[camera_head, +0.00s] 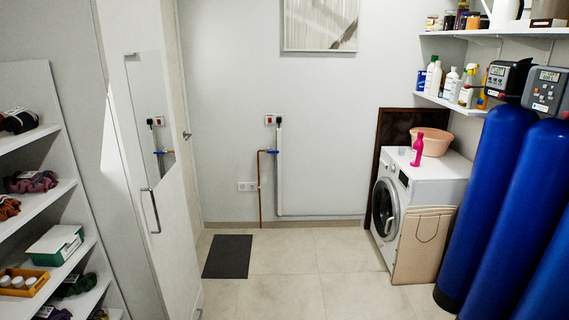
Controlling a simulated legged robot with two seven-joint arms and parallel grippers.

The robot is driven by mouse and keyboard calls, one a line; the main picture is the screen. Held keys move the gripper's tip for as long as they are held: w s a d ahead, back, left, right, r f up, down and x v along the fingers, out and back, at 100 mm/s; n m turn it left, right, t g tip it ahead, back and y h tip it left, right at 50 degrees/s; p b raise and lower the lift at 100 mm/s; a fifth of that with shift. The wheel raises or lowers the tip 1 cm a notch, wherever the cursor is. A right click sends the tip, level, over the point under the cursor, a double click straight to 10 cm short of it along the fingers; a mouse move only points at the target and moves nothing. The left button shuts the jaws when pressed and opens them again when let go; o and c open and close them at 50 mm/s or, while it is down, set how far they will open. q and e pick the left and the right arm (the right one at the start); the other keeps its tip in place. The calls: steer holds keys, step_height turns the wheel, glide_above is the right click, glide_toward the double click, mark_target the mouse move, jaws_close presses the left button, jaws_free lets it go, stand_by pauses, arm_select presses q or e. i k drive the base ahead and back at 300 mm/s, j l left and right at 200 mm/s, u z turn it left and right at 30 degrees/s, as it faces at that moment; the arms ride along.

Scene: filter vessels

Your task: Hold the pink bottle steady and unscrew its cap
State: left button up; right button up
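The pink bottle (417,149) stands upright on top of the white washing machine (443,177), in front of a peach-coloured basin. Its cap is too small to make out clearly at this distance. Neither of my grippers shows in the head view.
The peach basin (436,142) and a small pale cup (402,151) stand near the bottle. Tall blue filter vessels (500,200) stand at the right, and a cardboard piece (424,245) leans on the washer. A dark mat (228,256) lies on the open tiled floor.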

mark_target(418, 145)
steer(key=i+j+z, duration=0.1)
steer(key=i, duration=0.4)
steer(key=i+j, duration=0.15)
steer(key=i, duration=0.35)
steer(key=i+j+z, duration=0.15)
steer(key=i, duration=0.3)
